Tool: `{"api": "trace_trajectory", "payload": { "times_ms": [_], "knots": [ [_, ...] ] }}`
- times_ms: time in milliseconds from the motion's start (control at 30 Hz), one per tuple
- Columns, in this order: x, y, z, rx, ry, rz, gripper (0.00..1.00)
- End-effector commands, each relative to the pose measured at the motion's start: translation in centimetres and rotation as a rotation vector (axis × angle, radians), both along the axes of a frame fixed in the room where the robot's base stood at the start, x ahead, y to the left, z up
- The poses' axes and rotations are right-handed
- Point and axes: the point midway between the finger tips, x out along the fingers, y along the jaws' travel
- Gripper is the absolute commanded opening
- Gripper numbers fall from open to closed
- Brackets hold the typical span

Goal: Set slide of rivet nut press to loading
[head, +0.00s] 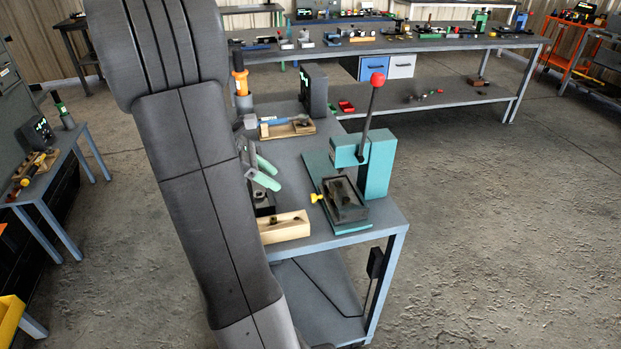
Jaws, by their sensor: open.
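The teal rivet nut press (376,172) stands on the near right end of the grey bench. Its lever (368,120) points up and carries a red ball knob (377,79). The slide (345,203) is a dark, tray-like block on the teal base plate, in front of and partly below the press head. A small dark part seems to lie in it. A yellow knob (317,198) sticks out at the slide's left side. I cannot tell which end position the slide is in. My arm crosses the left of the picture; my gripper is not in view.
The floor right of the bench is clear.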

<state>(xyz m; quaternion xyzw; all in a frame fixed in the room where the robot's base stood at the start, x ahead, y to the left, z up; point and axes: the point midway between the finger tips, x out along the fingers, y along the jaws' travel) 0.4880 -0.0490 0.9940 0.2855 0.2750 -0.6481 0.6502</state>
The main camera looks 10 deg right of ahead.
Motion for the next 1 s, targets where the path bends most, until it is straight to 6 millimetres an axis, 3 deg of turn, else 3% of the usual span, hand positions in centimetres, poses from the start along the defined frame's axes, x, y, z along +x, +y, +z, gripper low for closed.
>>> {"api": "trace_trajectory", "payload": {
  "times_ms": [233, 700, 1000],
  "knots": [
    [1.1, -0.3, -1.0, -0.033, 0.022, 0.04, 0.44],
    [1.2, -7.0, -7.7, -0.029, 0.021, 0.033, 0.44],
    [1.3, -9.1, -9.8, -0.029, 0.017, 0.037, 0.44]
  ]
}}
